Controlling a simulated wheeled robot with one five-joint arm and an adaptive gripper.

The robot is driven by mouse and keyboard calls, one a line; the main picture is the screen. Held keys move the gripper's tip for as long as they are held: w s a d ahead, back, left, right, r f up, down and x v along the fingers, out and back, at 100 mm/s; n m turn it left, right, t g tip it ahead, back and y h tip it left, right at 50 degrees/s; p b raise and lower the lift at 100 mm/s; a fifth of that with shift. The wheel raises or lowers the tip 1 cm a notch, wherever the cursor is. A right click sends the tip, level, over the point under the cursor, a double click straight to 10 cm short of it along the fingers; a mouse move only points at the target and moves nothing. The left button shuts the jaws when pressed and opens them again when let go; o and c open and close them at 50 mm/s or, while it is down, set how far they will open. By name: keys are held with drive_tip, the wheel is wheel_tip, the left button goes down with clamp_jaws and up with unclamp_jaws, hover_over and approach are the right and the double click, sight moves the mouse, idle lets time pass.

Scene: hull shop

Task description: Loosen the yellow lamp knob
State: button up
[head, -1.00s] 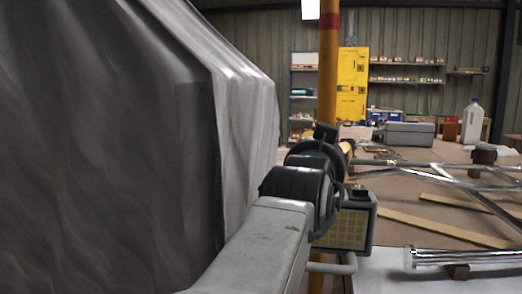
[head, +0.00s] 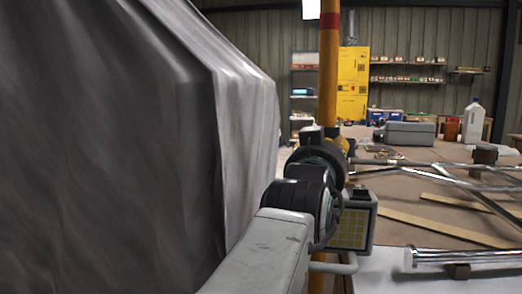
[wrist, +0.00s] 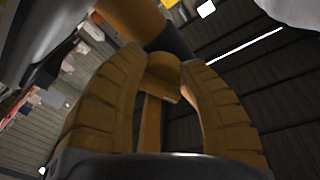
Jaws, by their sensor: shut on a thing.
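The yellow lamp knob (wrist: 164,78) shows in the wrist view between my two ridged fingers, which touch or nearly touch it on both sides. My gripper (wrist: 166,72) is shut on it. A yellow-brown post (wrist: 135,20) with a dark section runs just beyond the knob. In the head view my arm and wrist hide the knob and most of my gripper. A lamp with a gridded yellow panel (head: 350,228) hangs right of my wrist, its left side partly covered by my arm.
A tall yellow pole (head: 328,70) with a red band stands behind my wrist. A grey draped sheet (head: 130,150) fills the left, close to my arm. Metal tubing (head: 465,255) and a wooden strip (head: 445,228) lie on the right. A grey case (head: 408,134) stands farther back.

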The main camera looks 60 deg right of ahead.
drive_tip(key=shift+r, duration=0.1)
drive_tip(key=o, duration=1.2)
drive_tip(key=shift+w, duration=0.1)
drive_tip(key=a, duration=0.4)
drive_tip(key=s+a, duration=0.1)
drive_tip(key=a, duration=0.3)
drive_tip(key=s+a, duration=0.1)
drive_tip(key=a, duration=0.2)
drive_tip(key=shift+s+a+f, duration=0.1)
drive_tip(key=shift+a+f, duration=0.3)
